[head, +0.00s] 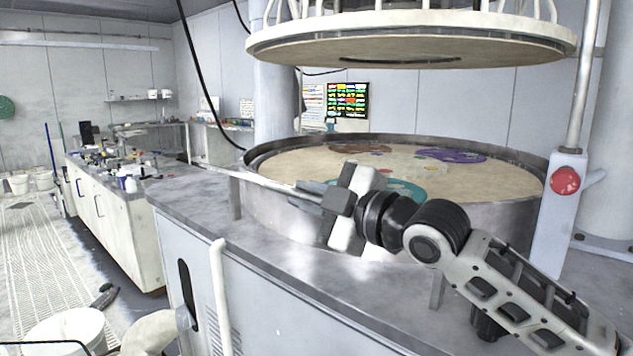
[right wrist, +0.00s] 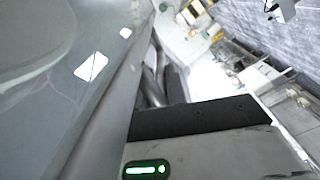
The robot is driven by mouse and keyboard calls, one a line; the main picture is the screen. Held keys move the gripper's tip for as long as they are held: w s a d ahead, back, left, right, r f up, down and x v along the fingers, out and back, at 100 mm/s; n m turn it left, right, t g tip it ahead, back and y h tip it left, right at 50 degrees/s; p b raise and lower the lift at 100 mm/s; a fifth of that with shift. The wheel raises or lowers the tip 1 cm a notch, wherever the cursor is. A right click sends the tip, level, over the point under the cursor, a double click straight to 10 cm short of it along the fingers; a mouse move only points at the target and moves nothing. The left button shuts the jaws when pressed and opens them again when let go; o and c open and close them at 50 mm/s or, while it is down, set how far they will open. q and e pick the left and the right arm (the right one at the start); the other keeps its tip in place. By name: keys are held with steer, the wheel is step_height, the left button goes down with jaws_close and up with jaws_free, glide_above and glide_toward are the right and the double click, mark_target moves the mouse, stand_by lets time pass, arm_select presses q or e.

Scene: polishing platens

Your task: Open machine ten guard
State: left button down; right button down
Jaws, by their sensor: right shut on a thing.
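The polishing machine stands in front of me, with a wide round platen (head: 300,165) inside a dark metal rim. A thin pale guard rail (head: 262,182) runs along the front of the rim, above the grey machine top (head: 190,195). My right gripper (head: 318,192) is at this rail, in front of the rim, and is shut on it. My arm and gripper hide the rail to the right of the grip. In the right wrist view the dark finger parts (right wrist: 172,88) are seen close up, and the grip itself is hard to make out. My left gripper is not in view.
A large round upper plate (head: 410,48) hangs above the platen. A post with a red button (head: 565,180) stands at the right. Coloured discs lie on the platen. A cluttered bench (head: 120,215) and a white bucket (head: 65,330) are at the left, beside clear floor.

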steer(key=shift+s+a+f+n, duration=0.15)
steer(key=shift+f+n, duration=0.35)
steer(key=shift+f, duration=0.15)
steer(key=shift+s+a+f+n, duration=0.1)
steer(key=shift+s+f+n, duration=0.05)
steer(key=shift+f+n, duration=0.4)
steer(key=shift+f, duration=0.1)
steer(key=c, duration=1.5)
jaws_free()
steer(key=shift+o, duration=0.2)
steer(key=shift+d, duration=0.1)
steer(key=b+v, duration=0.2)
steer(key=v, duration=1.4)
